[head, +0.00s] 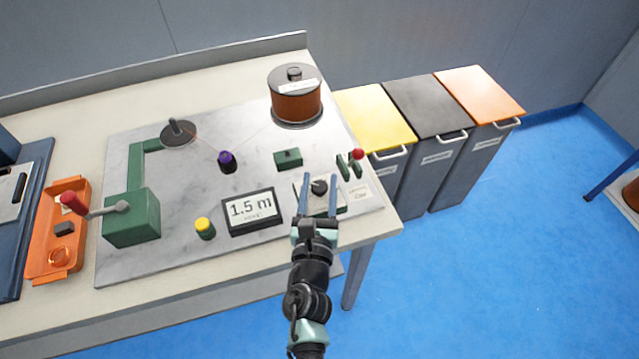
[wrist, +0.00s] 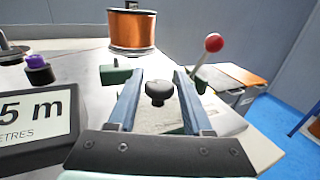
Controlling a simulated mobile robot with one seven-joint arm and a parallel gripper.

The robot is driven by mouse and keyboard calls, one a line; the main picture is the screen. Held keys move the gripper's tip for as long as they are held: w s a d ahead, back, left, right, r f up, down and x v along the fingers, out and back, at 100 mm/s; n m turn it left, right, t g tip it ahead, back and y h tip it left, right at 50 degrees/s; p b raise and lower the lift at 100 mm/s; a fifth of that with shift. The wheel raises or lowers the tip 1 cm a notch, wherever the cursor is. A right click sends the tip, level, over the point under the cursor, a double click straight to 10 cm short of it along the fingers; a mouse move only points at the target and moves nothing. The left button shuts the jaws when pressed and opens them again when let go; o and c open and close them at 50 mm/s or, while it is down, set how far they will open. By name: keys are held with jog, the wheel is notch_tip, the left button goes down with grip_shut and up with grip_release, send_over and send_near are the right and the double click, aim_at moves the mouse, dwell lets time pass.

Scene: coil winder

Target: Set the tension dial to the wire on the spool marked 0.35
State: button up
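The tension dial is a black knob (head: 319,187) on a pale plate at the right front of the winder. It also shows in the wrist view (wrist: 159,91), between and beyond my fingers. My gripper (head: 319,194) is open, with one blue finger on each side of the knob. I cannot tell whether the fingers touch it. The copper wire spool (head: 297,103) stands upright at the back right, and it shows at the top of the wrist view (wrist: 132,32). Its white label is too small to read. The dial's scale marks are not legible.
A red-knobbed lever (head: 358,155) stands just right of the dial. A display (head: 251,210) reading 1.5 m and a yellow button (head: 204,228) are to its left. A green block (head: 288,158) lies behind. Bins (head: 432,108) stand beyond the bench's right edge.

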grip_shut()
jog(key=p, duration=0.1)
jog(key=m+h+p, duration=0.1)
jog(key=p, duration=0.1)
jog(key=shift+a+r+h, duration=0.15)
jog(key=shift+r+h, duration=0.15)
jog(key=shift+r, duration=0.1)
jog(key=m+h, duration=0.1)
jog(key=g+h+p, duration=0.1)
jog(key=shift+w+f+m+h, duration=0.1)
jog(key=shift+f+m+h, duration=0.1)
jog(key=shift+m+h, duration=0.15)
jog(key=shift+f+m+g+h, duration=0.15)
jog(key=shift+m+g+h, duration=0.35)
jog(key=shift+m+h, duration=0.5)
jog(key=shift+o, duration=2.2)
grip_release()
jog(key=v, duration=1.3)
jog(key=shift+f+p, duration=0.1)
jog(key=shift+p, duration=0.2)
